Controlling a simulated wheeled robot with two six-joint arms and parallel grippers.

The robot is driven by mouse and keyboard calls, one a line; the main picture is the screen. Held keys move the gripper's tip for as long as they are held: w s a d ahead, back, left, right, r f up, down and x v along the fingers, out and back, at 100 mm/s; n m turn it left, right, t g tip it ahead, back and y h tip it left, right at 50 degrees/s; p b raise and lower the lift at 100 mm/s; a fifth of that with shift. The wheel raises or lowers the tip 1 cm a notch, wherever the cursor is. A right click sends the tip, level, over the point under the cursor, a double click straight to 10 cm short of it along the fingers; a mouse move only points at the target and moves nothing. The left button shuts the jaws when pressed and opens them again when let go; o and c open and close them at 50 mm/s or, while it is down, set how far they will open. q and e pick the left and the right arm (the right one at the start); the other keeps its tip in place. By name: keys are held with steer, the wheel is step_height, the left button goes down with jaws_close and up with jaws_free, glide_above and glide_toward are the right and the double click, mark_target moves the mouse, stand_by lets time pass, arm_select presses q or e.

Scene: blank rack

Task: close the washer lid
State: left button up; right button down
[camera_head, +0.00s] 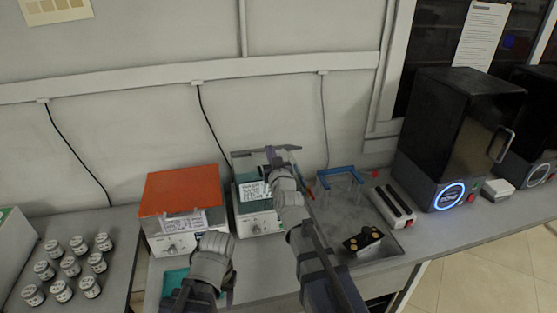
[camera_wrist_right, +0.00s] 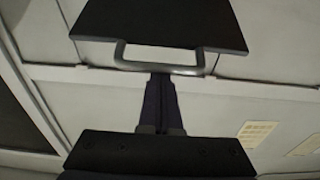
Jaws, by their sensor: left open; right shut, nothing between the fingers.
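The washer (camera_head: 257,223) is the small white box with a dial, in the middle of the bench. Its dark lid (camera_head: 246,155) stands raised above the box. In the right wrist view the lid (camera_wrist_right: 160,22) fills the top, with a handle loop (camera_wrist_right: 158,69) on its near edge. My right gripper (camera_head: 271,154) is shut and empty up by the lid. In the right wrist view its fingers (camera_wrist_right: 160,82) reach to the handle loop; contact is unclear.
An orange-lidded box (camera_head: 181,190) stands left of the washer. A blue-handled rack (camera_head: 340,184), a black holder (camera_head: 363,240) and a dark machine (camera_head: 455,130) stand to the right. Several small jars (camera_head: 62,291) stand on the left table. The wall rises behind.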

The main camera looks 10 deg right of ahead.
arm_select(q)
step_height(320, 180, down, 19)
steer(key=s+b, duration=0.1)
steer(key=b, duration=1.6)
steer(key=shift+d+b, duration=0.35)
arm_select(e)
steer(key=s+f+t, duration=0.3)
steer(key=f, duration=0.9)
steer(key=shift+s+a+f+t, duration=0.15)
steer(key=shift+s+f+t, duration=0.05)
steer(key=shift+s+t, duration=0.15)
arm_select(q)
steer(key=shift+f, duration=0.15)
